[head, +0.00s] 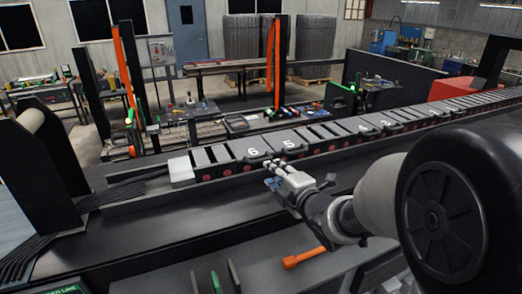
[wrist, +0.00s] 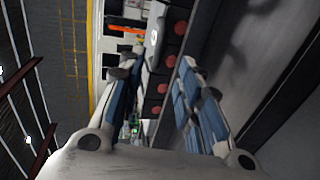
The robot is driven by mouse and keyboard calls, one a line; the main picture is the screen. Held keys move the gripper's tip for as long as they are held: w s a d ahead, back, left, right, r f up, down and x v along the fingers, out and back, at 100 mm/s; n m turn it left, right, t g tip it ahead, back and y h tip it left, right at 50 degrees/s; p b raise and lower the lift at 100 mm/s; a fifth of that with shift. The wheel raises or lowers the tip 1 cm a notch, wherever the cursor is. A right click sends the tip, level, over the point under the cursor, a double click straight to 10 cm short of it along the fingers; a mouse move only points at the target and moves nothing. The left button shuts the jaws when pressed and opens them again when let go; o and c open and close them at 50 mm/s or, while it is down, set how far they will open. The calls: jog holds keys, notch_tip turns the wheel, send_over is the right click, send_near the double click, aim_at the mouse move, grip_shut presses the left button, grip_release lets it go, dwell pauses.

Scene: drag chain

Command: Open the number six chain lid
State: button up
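The drag chain (head: 330,142) runs across the head view, with dark lids on top and red round marks along its near side. The number six lid (head: 249,149) lies flat near the chain's left end, beside the number five lid (head: 287,143). My gripper (head: 272,175) is just in front of the chain's near side, below lids six and five. In the wrist view my gripper (wrist: 165,65) has its blue-padded fingers apart, with nothing held between them. The chain's side with red discs shows between them. A dark lid (wrist: 156,38) there has a white mark I cannot read.
A light block (head: 181,170) sits at the chain's left end, with black cables (head: 125,190) beyond it. The dark bench top (head: 150,225) in front is clear. An orange-handled tool (head: 302,257) lies below. Posts and worktables stand behind the chain.

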aim_at(261, 161)
jog(key=p+x, duration=0.1)
jog(key=x, duration=1)
jog(key=shift+w, duration=0.1)
jog(key=shift+c, duration=0.2)
grip_shut()
